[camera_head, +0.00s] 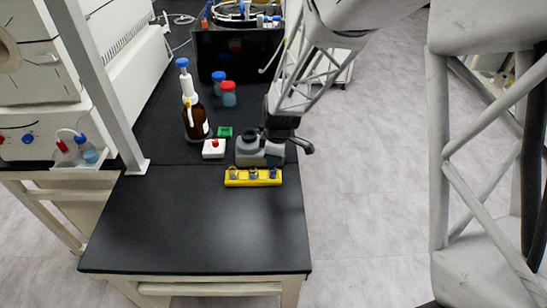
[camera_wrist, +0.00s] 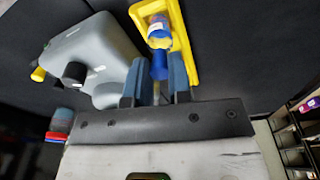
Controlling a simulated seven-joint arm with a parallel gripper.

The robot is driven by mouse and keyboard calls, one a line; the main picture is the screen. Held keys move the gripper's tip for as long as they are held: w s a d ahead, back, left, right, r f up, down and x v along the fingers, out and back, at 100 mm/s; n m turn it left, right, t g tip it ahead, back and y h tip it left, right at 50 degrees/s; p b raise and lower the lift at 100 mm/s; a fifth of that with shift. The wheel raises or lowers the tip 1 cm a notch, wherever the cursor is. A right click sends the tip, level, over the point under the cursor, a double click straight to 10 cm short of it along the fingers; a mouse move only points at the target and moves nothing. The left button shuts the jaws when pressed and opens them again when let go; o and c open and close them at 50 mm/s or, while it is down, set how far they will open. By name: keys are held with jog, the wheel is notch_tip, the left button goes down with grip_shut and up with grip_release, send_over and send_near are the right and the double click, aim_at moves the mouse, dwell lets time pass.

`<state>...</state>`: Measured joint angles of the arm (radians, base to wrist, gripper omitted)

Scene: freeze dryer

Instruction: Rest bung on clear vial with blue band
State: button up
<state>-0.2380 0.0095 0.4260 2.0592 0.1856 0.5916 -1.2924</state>
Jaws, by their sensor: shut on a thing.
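In the wrist view my gripper (camera_wrist: 156,78) has its two blue fingers close together, with a small blue piece, which looks like the bung (camera_wrist: 160,66), between and just beyond their tips. A clear vial with a blue band (camera_wrist: 160,32) stands in the yellow rack beyond the tips. The bung appears close to the vial in this view; I cannot tell whether they touch. In the head view the yellow rack (camera_head: 253,183) holds a row of vials, and a blue-marked vial (camera_head: 273,173) is at its right end. The fingertips are hard to make out there.
A grey container (camera_head: 249,151) stands directly behind the rack, beside my gripper; it also shows in the wrist view (camera_wrist: 88,50). The front black bench is clear.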

jog(key=o, duration=1.2)
jog(key=shift+r, duration=0.2)
jog(key=shift+r, duration=2.8)
jog(key=shift+r, duration=0.1)
